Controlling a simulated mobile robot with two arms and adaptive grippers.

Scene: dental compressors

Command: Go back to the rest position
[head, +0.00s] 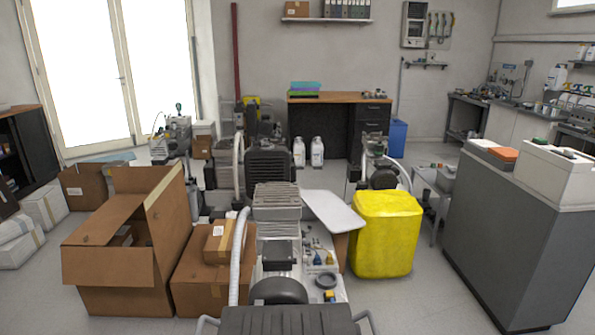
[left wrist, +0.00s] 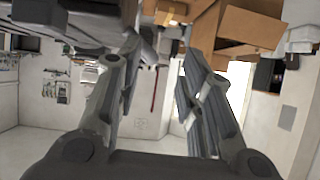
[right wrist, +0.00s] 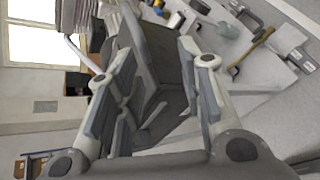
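Neither gripper shows in the head view. My left gripper (left wrist: 160,58) shows in the left wrist view with its two fingers apart and nothing between them. My right gripper (right wrist: 152,60) shows in the right wrist view with its fingers spread. A dark grey surface shows behind and between them, and I see no object gripped. A compressor (head: 277,215) with a finned grey head and a white hose stands directly ahead in the head view.
An open cardboard box (head: 115,285) and a closed carton (head: 200,283) stand at left. A yellow bin (head: 385,235) and a grey cabinet (head: 510,235) stand at right. A wood-topped desk (head: 338,98) is at the back wall. Some floor is clear between bin and cabinet.

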